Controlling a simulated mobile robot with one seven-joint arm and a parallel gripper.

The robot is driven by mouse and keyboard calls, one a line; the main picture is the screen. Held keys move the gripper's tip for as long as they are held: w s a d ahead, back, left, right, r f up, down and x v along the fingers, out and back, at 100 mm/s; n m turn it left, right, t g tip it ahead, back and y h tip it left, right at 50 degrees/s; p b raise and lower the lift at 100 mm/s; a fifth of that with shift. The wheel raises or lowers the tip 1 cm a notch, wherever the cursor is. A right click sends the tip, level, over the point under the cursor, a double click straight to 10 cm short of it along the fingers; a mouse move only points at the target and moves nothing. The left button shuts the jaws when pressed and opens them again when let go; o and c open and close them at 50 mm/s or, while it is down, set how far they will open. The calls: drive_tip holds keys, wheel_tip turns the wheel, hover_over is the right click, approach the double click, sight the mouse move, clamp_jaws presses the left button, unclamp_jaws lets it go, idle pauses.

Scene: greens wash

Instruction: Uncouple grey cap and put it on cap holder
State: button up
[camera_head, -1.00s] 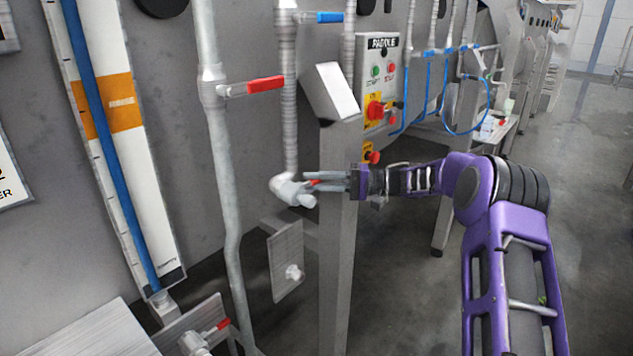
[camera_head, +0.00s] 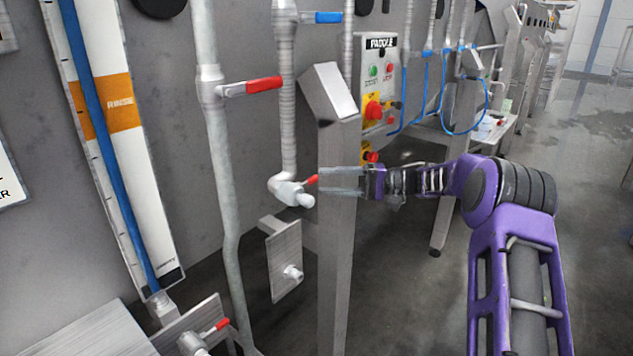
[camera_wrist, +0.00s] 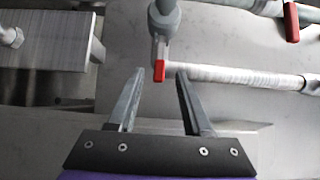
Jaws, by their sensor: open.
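A light grey cap (camera_head: 305,200) appears to sit on the end of the pipe elbow (camera_head: 280,184), beside a small red lever (camera_head: 311,180). In the wrist view the elbow end (camera_wrist: 165,20) is at the top, and the red lever (camera_wrist: 159,72) shows between my fingertips; the cap is not clear there. My gripper (camera_head: 321,181) is open and empty, its fingertips just right of the lever. A metal plate with a short pale peg (camera_head: 292,272), possibly the cap holder, stands below the elbow. The plate (camera_wrist: 55,55) also shows at left in the wrist view.
A steel post (camera_head: 337,240) stands close behind my fingers. A vertical pipe with a red handle (camera_head: 265,85) is to the left. A control box (camera_head: 378,85) is at the upper middle. Open floor (camera_head: 410,300) lies below my forearm.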

drive_tip(key=d, duration=1.3)
